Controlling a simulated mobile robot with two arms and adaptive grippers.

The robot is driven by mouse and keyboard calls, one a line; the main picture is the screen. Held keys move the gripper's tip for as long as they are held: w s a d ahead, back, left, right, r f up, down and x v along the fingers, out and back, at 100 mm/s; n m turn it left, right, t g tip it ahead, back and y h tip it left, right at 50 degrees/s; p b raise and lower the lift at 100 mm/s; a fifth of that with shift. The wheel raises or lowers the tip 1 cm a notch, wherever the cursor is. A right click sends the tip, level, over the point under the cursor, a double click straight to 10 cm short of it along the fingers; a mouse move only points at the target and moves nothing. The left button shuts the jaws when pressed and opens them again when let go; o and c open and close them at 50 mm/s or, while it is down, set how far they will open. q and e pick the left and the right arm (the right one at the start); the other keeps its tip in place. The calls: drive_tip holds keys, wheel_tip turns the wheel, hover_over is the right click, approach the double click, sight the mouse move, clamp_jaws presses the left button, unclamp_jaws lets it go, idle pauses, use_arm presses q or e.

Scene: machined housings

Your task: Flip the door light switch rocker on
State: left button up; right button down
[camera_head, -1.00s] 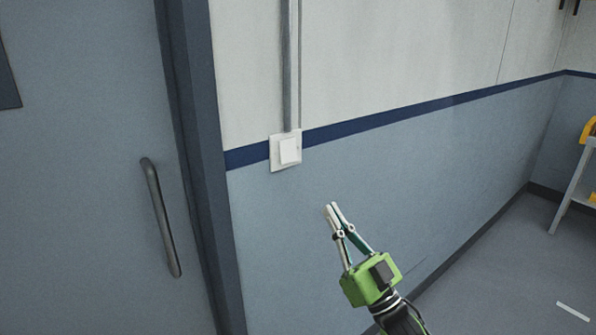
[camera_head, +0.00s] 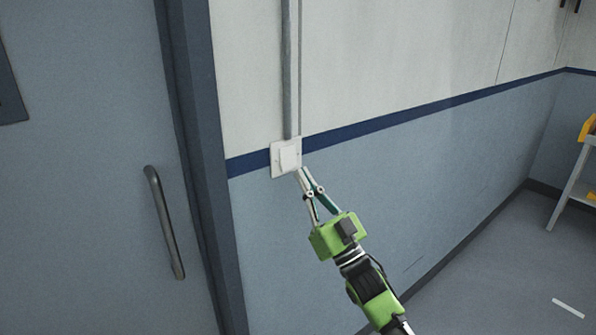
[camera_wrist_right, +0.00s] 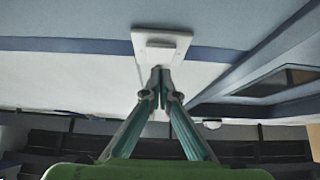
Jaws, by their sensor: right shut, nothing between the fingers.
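The light switch (camera_head: 279,161) is a white square plate with a raised white rocker (camera_head: 290,157), on the wall right of the door frame. It also shows upside down in the right wrist view (camera_wrist_right: 180,43), with the rocker (camera_wrist_right: 160,54) partly behind my fingertips. My right gripper (camera_head: 301,171) is shut and empty, its tips at the lower right edge of the switch. In the right wrist view the closed tips (camera_wrist_right: 160,70) overlap the edge of the rocker. I cannot tell whether they touch it. My left gripper is out of view.
A grey door with a dark bar handle (camera_head: 164,222) stands left of the switch, behind a dark frame (camera_head: 200,150). A grey conduit (camera_head: 291,70) runs up from the switch. A shelf unit with yellow items (camera_head: 580,170) is at the far right. The wall around is clear.

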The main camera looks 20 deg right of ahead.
sight(290, 167)
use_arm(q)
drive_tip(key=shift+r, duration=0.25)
use_arm(e)
drive_tip(key=shift+w+a+f, duration=0.1)
drive_tip(key=shift+w+a, duration=0.15)
drive_tip(key=shift+w, duration=0.35)
drive_tip(key=shift+w+a+f, duration=0.1)
drive_tip(key=shift+w+a, duration=0.1)
drive_tip(key=shift+w, duration=0.4)
drive_tip(key=shift+w+a+f+b, duration=0.1)
drive_tip(key=shift+w+f+b, duration=0.25)
drive_tip(key=shift+b, duration=0.2)
drive_tip(key=shift+w+r, duration=0.1)
drive_tip(key=shift+r, duration=0.05)
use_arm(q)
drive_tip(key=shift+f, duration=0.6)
